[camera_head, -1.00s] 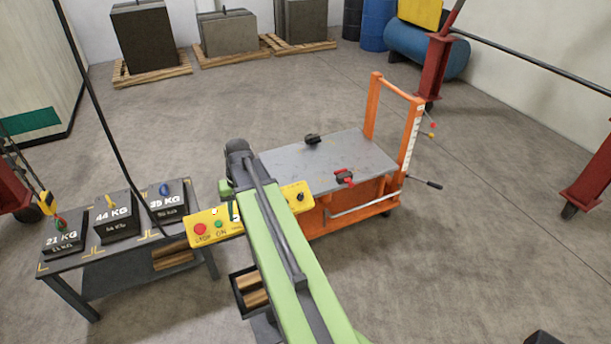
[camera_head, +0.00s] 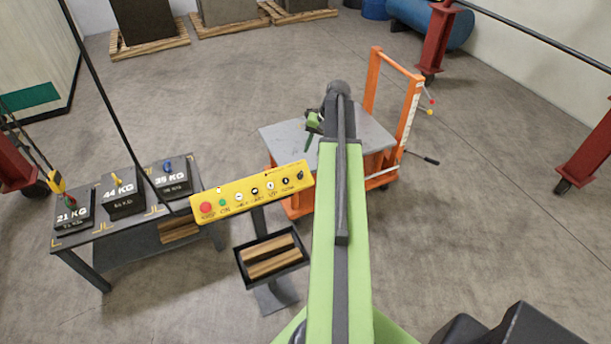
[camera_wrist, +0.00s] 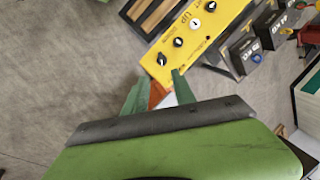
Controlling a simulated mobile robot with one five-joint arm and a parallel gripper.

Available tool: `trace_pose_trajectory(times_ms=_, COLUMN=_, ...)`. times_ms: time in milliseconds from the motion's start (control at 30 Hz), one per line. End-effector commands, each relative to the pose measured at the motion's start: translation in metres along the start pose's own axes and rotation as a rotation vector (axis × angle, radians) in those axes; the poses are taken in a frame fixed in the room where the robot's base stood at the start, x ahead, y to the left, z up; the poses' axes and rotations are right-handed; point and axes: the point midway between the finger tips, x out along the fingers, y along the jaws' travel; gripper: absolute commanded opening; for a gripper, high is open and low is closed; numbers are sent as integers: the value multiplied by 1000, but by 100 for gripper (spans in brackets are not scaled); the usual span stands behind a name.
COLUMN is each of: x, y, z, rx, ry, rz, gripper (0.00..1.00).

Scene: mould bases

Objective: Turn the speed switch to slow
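The yellow control panel (camera_head: 238,186) stands left of my arm in the head view, with a red button (camera_head: 206,208), a green button (camera_head: 222,203) and several dark knobs. The rightmost knob (camera_head: 300,175) also shows in the wrist view (camera_wrist: 162,59), at the panel's near end. The small labels are too blurred to tell which knob is the speed switch. My gripper (camera_head: 313,126) is beyond and above the panel's right end. In the wrist view its green fingers (camera_wrist: 160,75) are apart, just below that end knob in the picture, with nothing visibly held.
An orange cart (camera_head: 383,163) with a grey top is behind my arm. A table (camera_head: 100,232) with weights stands left. A black tray (camera_head: 240,262) with wooden blocks is below the panel. Red posts (camera_head: 437,40) stand to the right. Open floor lies at the right.

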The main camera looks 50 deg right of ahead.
Motion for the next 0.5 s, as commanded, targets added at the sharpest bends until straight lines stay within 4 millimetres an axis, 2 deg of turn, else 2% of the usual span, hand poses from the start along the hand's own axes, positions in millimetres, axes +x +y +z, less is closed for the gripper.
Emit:
trace_pose_trajectory(times_ms=33, x=22, y=3, z=0, rx=-1, ry=0, rz=0, gripper=32)
trace_pose_trajectory(times_ms=500, x=119, y=2, z=0, rx=-2, ry=-1, rz=0, gripper=32)
